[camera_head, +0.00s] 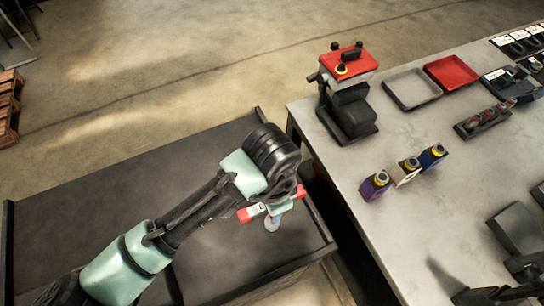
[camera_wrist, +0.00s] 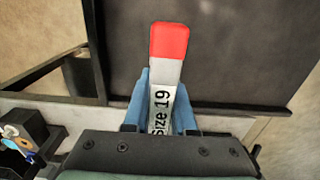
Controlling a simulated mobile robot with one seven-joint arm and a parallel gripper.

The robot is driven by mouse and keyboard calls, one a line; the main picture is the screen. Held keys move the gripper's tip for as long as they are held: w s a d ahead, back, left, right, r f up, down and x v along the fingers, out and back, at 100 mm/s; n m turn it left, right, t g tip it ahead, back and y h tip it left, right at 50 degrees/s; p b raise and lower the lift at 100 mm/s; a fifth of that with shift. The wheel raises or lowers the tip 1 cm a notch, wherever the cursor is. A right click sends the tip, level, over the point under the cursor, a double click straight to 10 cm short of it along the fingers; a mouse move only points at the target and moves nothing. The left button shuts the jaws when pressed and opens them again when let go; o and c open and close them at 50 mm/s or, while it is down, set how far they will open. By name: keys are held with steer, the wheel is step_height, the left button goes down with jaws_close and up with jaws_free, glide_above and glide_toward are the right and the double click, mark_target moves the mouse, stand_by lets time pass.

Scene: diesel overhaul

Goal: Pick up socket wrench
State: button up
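The socket wrench (camera_wrist: 166,75) is a flat white bar with a red end, marked "Size 19". In the wrist view it lies between the two blue fingers of my gripper (camera_wrist: 161,112), which touch its sides. In the head view the wrench (camera_head: 252,212) shows red and white below my gripper (camera_head: 276,208), over the right end of the dark cart top. A red end sticks out on either side. My gripper is shut on the wrench. My wrist hides its middle in the head view, and the gripper body hides its near end in the wrist view.
The dark cart top (camera_head: 100,215) has a raised rim and is otherwise clear. To the right, a grey workbench (camera_head: 410,225) holds a red-topped machine (camera_head: 347,90), a grey tray (camera_head: 412,88), a red tray (camera_head: 451,73) and several small coloured parts. A gap separates cart and bench.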

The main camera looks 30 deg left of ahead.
jaws_close()
steer(key=shift+r, duration=0.15)
stand_by(1.0)
step_height(320, 180, up, 10)
steer(key=shift+f+b, duration=0.1)
steer(key=shift+b, duration=0.45)
steer(key=shift+o, duration=0.3)
jaws_free()
jaws_close()
stand_by(0.5)
